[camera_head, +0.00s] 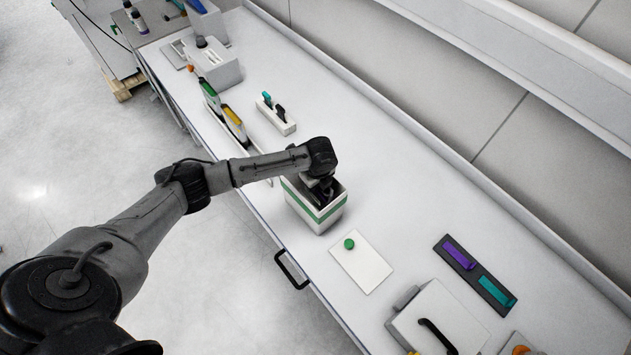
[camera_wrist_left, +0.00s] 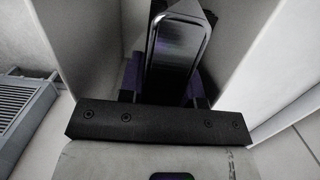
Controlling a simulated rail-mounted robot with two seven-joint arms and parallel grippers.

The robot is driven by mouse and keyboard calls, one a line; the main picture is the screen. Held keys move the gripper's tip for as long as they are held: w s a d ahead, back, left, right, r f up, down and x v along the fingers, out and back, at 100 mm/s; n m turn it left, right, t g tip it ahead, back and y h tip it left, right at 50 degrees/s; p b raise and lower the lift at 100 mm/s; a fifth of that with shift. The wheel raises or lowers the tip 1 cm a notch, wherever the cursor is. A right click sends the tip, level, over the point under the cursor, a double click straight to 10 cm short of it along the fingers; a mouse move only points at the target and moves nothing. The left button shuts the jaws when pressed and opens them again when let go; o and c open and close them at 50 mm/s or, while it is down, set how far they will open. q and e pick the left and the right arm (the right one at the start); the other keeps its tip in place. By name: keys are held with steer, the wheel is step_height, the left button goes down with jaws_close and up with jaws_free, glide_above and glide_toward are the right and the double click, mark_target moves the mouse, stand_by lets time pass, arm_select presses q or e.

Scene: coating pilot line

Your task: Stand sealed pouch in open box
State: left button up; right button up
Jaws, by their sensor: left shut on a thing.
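The open box (camera_head: 312,214) is white with a green band and stands on the bench below my left wrist. My left gripper (camera_head: 325,190) points down into its opening. In the left wrist view the box's pale walls (camera_wrist_left: 245,60) rise on both sides of the gripper (camera_wrist_left: 165,88). The gripper is shut on a dark, glossy pouch with a lighter rim (camera_wrist_left: 178,48), which stands roughly upright between the walls. Whether the pouch's lower end touches the box floor is hidden. In the head view the pouch is hardly distinguishable from the dark gripper. My right gripper is out of view.
A white sheet with a green knob (camera_head: 361,262) lies to the right of the box. Beyond it are a dark tray (camera_head: 475,276) with purple and teal pieces and a black-handled white case (camera_head: 440,320). A small white holder (camera_head: 276,117) stands behind. The bench along the wall is clear.

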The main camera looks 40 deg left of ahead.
arm_select(q)
steer(key=shift+f, duration=0.35)
steer(key=shift+f, duration=0.35)
steer(key=o, duration=0.6)
steer(key=shift+f, duration=0.15)
steer(key=r, duration=0.4)
steer(key=d+r, duration=0.1)
steer(key=r, duration=0.8)
steer(key=shift+d+r+b, duration=0.15)
steer(key=shift+d+b, duration=0.05)
steer(key=shift+b, duration=0.2)
steer(key=shift+s, duration=0.1)
